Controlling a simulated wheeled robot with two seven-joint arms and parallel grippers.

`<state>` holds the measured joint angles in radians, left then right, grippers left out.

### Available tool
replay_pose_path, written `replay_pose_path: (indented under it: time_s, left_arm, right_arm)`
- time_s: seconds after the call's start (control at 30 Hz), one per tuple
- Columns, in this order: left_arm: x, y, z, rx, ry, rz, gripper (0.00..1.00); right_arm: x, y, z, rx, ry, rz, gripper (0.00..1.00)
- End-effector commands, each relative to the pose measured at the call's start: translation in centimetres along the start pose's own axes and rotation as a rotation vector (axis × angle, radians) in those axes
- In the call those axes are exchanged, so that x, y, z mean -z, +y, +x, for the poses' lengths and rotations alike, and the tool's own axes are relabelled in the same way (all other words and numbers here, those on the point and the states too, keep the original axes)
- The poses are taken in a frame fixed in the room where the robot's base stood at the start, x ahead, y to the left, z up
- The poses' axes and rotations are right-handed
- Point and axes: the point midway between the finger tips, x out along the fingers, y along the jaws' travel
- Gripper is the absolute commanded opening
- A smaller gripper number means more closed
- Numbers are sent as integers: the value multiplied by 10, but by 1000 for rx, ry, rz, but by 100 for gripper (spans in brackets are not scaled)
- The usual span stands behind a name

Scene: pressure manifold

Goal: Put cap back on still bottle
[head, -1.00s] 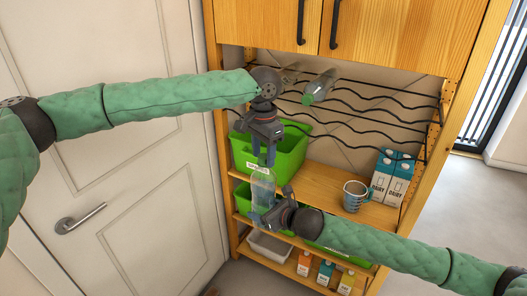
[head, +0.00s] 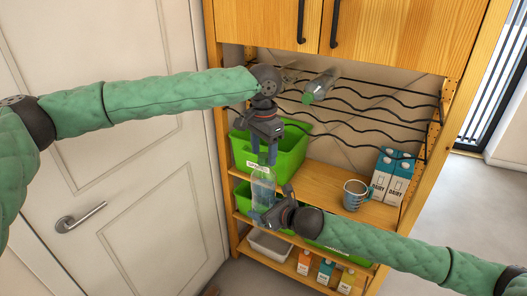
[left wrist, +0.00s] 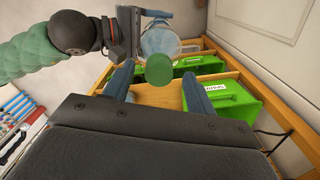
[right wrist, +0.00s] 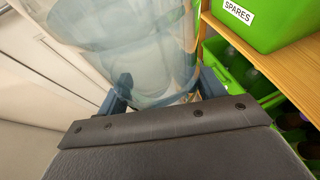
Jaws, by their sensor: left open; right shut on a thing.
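The clear still bottle (head: 262,188) is held nearly upright in front of the shelves. My right gripper (head: 262,218) is shut on its lower body; the bottle fills much of the right wrist view (right wrist: 135,50). A green cap (left wrist: 159,69) shows in the left wrist view, over the bottle's top end (left wrist: 162,40). My left gripper (head: 268,158) points down just above the bottle. In its wrist view the fingers (left wrist: 157,84) are open, one on each side of the cap, with gaps. I cannot tell whether the cap is fully seated on the neck.
Another bottle with a green cap (head: 309,98) lies on the wavy wire rack. Green bins (head: 290,160) stand on the shelves behind the grippers. A mug (head: 355,195) and dairy cartons (head: 381,176) stand on the shelf to the right. A white door is at left.

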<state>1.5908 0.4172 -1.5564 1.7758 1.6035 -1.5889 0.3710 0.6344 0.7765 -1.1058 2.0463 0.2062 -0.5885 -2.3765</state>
Motion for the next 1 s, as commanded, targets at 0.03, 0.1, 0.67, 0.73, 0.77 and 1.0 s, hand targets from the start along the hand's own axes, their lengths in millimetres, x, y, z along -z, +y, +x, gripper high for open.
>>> replay_pose_path:
  time_s: [0.03,0.1,0.67,0.73,0.77,1.0]
  left_arm:
    - [0,0,-5,1,1,0,56]
    - [0,0,-14,1,1,0,56]
    - [1,-1,-106,0,1,0,56]
    - [1,-1,-111,0,1,0,56]
    - [1,-1,-113,0,0,0,56]
    - [1,-1,-117,0,-1,0,56]
  right_arm:
    - [-2,0,0,0,-2,-1,4]
    - [-2,0,0,0,-2,-1,4]
    - [-2,0,0,0,-2,-1,4]
    - [-2,0,0,0,-2,-1,4]
    - [-2,0,0,0,-2,-1,4]
    - [-2,0,0,0,-2,-1,4]
